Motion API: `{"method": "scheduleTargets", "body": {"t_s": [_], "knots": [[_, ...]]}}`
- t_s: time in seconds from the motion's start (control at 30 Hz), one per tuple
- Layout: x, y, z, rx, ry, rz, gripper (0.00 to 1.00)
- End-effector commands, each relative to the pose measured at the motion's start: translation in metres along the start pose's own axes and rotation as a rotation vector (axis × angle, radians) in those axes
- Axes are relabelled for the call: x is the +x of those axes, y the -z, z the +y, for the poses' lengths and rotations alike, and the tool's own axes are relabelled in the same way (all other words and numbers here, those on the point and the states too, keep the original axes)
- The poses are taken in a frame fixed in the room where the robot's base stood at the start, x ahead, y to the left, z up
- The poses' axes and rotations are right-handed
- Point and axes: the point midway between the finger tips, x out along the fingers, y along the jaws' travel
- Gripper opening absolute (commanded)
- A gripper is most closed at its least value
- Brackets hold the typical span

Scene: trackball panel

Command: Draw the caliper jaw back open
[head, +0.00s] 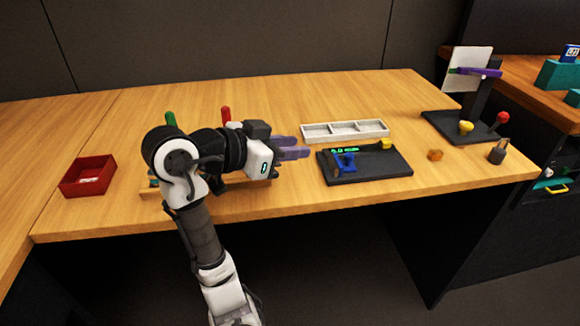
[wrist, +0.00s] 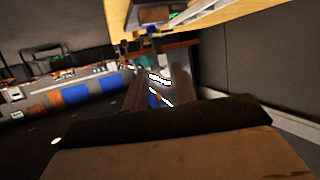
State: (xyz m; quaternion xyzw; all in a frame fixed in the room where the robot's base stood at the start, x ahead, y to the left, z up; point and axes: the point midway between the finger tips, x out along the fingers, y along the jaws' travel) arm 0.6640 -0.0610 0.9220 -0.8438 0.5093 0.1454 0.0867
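The caliper stands on a black base plate (head: 385,166) near the table's front edge, right of centre in the head view. It has a blue jaw piece (head: 347,162), a green-lit strip (head: 345,150) behind it, and a yellow block (head: 385,144) at the plate's back right. My gripper (head: 308,153) is left of the plate, with purple fingers pointing right towards it. The fingers look apart with nothing between them, and are clear of the blue piece. In the wrist view, the fingers (wrist: 155,88) show a gap. The caliper is not clearly readable there.
A pale sectioned tray (head: 345,131) lies behind the plate. An orange lump (head: 435,155) and a grey weight-like object (head: 498,152) are to its right. A black stand (head: 465,126) with knobs is at back right. A red box (head: 88,177) sits at left.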

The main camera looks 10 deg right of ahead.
Motion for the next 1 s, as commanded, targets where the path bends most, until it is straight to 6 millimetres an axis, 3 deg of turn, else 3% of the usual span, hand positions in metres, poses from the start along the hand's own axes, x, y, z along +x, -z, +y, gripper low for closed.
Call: {"method": "scheduleTargets", "body": {"t_s": [0.1,0.27,0.7,1.0], "knots": [[0.009,-0.011,0.010,0.022,-0.054,-0.049,0.27],[0.023,-0.013,0.012,0.022,-0.062,-0.056,0.27],[0.112,-0.017,0.017,0.021,-0.059,-0.055,0.27],[0.142,-0.018,0.018,0.022,-0.054,-0.053,0.27]]}}
